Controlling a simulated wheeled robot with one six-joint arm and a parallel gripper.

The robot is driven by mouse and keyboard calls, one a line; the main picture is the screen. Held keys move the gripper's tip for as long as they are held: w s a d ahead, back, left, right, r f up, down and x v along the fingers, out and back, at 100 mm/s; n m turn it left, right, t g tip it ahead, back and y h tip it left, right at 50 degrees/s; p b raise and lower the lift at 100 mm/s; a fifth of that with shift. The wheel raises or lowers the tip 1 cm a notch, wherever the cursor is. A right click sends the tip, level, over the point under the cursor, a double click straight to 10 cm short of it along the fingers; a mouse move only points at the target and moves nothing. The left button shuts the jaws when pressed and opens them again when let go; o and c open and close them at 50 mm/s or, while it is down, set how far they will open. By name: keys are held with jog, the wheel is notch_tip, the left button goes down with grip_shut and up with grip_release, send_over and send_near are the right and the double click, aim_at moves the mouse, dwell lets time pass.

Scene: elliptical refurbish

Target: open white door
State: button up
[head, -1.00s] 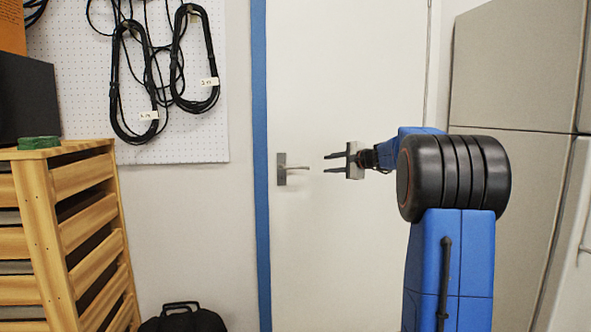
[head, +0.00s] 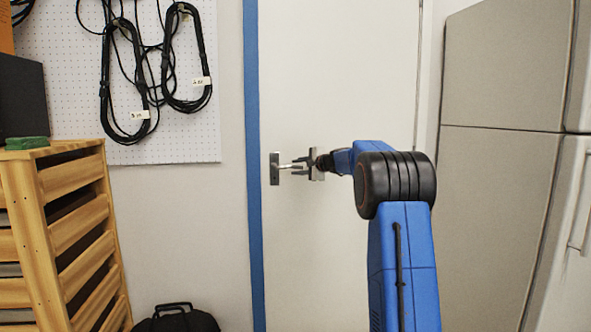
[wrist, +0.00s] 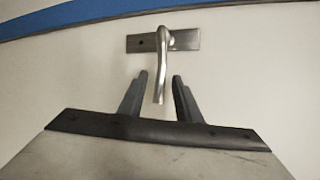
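The white door (head: 345,90) fills the middle of the head view and looks closed, with a blue frame strip along its left edge. Its metal lever handle (head: 287,167) sits near that edge on a small plate (head: 274,168). My gripper (head: 299,166) is at the handle's free end. In the wrist view the handle (wrist: 162,65) points down, with its tip between the two fingers of my gripper (wrist: 160,83). The fingers are open, with a gap on each side of the handle; I see no contact.
A wooden slatted drawer unit (head: 65,235) stands at the left, with a black bag (head: 178,320) on the floor beside it. Cables (head: 125,80) hang on a white pegboard (head: 205,140). A grey fridge-like cabinet (head: 500,190) stands close on the right.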

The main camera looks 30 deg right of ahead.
aim_at(291, 180)
jog(key=shift+w+a+f, duration=0.15)
jog(key=shift+w+a, duration=0.05)
jog(key=shift+w, duration=0.45)
jog(key=shift+c, duration=0.7)
grip_shut()
jog(key=shift+f, duration=0.1)
jog(key=shift+w+a+f+m+t+y, duration=0.1)
jog(key=shift+a+f+m+t+y, duration=0.2)
jog(key=shift+f+m+t, duration=0.5)
jog(key=shift+w+a+f+m+t+y, duration=0.1)
jog(key=shift+a+f+m+t+y, duration=0.25)
jog(key=shift+f+m, duration=0.75)
jog(key=shift+w+a+f+m+t+y, duration=0.15)
jog(key=shift+f+m+t+y, duration=0.1)
jog(key=shift+f+m+t, duration=0.65)
jog(key=shift+s+r+m+g, duration=0.1)
jog(key=shift+r+m+g, duration=0.1)
jog(key=shift+m+g, duration=0.1)
